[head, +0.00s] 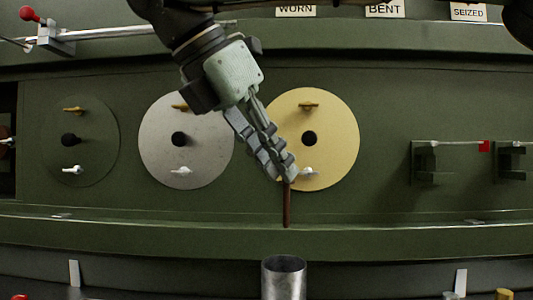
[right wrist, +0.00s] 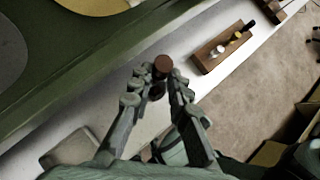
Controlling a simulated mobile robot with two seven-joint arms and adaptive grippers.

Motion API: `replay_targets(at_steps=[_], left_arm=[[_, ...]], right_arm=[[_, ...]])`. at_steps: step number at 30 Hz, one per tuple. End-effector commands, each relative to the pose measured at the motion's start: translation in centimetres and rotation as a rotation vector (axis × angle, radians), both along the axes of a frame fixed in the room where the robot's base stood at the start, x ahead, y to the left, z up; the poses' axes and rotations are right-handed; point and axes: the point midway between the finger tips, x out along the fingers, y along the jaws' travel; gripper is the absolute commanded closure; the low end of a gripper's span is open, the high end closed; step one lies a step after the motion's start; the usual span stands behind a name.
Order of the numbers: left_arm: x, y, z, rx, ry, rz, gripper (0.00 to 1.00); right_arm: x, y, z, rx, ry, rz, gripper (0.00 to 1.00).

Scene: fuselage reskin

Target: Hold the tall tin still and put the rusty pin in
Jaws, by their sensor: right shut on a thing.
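The rusty pin (head: 287,207) is a thin brown rod hanging upright from the fingertips of my right gripper (head: 284,174). The gripper is shut on its upper part. In the right wrist view, the pin's round reddish-brown end (right wrist: 162,66) shows between the two fingertips (right wrist: 158,84). The tall tin (head: 284,282) is a grey metal cylinder with an open top at the bottom middle of the head view. In that view the pin's lower end is above the tin's mouth, apart from it. The tin's lower part is cut off. My left gripper is not in view.
Behind are a dark green disc (head: 62,155), a silver disc (head: 160,150) and a cream disc (head: 335,150) on a green panel. A wooden block (right wrist: 222,46) lies on the pale surface in the wrist view.

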Motion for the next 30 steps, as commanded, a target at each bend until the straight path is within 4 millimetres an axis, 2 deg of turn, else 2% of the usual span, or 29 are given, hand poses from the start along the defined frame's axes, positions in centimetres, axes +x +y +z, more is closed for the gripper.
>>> replay_targets(at_steps=[5, 21, 30], left_arm=[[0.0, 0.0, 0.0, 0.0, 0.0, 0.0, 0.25], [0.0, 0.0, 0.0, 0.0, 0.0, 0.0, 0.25], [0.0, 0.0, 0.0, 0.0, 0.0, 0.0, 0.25]], right_arm=[[-0.3, 0.3, 0.0, -0.003, -0.004, 0.004, 1.0], [-0.3, 0.3, -3.6, -0.003, -0.001, 0.006, 1.0], [-0.3, 0.3, -3.8, -0.002, -0.002, 0.006, 1.0]])
